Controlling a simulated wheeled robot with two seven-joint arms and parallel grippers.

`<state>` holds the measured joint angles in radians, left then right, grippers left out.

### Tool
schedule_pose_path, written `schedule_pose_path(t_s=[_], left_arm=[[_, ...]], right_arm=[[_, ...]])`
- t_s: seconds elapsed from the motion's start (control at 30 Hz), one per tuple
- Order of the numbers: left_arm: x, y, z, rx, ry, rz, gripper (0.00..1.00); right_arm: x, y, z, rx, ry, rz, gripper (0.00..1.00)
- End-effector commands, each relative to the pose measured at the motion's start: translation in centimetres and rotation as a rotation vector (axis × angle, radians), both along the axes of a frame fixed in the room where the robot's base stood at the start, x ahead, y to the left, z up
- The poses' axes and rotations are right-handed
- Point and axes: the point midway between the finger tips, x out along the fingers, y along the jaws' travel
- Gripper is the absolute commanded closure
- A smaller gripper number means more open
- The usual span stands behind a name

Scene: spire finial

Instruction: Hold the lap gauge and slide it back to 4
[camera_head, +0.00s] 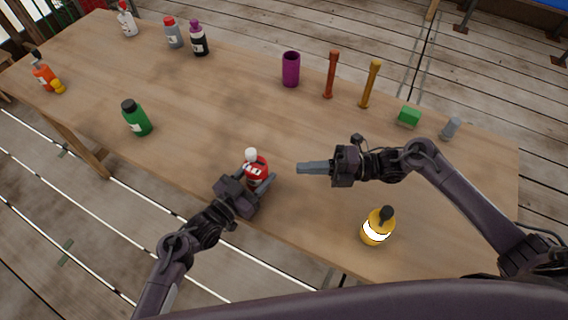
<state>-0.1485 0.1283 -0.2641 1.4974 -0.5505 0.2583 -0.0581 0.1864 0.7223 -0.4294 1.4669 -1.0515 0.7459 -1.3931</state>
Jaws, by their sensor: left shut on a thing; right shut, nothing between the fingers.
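I cannot make out a lap gauge or a numbered scale in the head view. My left gripper (258,184) is shut on a red bottle (256,167) with a white cap and a pale label. The bottle is upright near the table's front edge, its lower part hidden by the fingers. I cannot tell whether it touches the table. My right gripper (303,168) is shut and empty, pointing left above the table, to the right of the red bottle and apart from it.
A yellow bottle (378,227) stands near the front edge at right, a green bottle (136,118) at left. A purple cup (291,70), two upright posts (331,75) (370,85) and a green block (409,117) stand farther back. The wooden table (225,110) is clear mid-left.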

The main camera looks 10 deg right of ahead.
Motion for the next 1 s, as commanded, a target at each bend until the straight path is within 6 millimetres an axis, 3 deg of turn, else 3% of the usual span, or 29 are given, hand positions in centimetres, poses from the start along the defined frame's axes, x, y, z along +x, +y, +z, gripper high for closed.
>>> schedule_pose_path(t_s=[0.2,0.53,0.57,0.73,1.0], left_arm=[[0.0,0.1,0.0,0.001,0.001,0.002,0.74],[0.1,0.1,0.0,0.001,0.001,0.002,0.74],[0.1,0.1,0.0,0.001,0.001,0.002,0.47],[0.1,0.1,0.0,0.001,0.001,0.002,0.25],[0.0,0.1,0.0,0.001,0.001,0.002,0.23]], right_arm=[[-0.4,-2.8,-0.1,-0.002,0.002,0.000,1.00],[-0.4,-3.2,0.0,0.001,0.001,0.000,1.00],[-0.4,-3.2,0.0,0.001,0.001,0.000,1.00],[-0.4,-3.2,0.0,0.000,0.001,0.000,1.00],[-0.4,-3.2,0.0,0.000,0.001,0.000,1.00]])
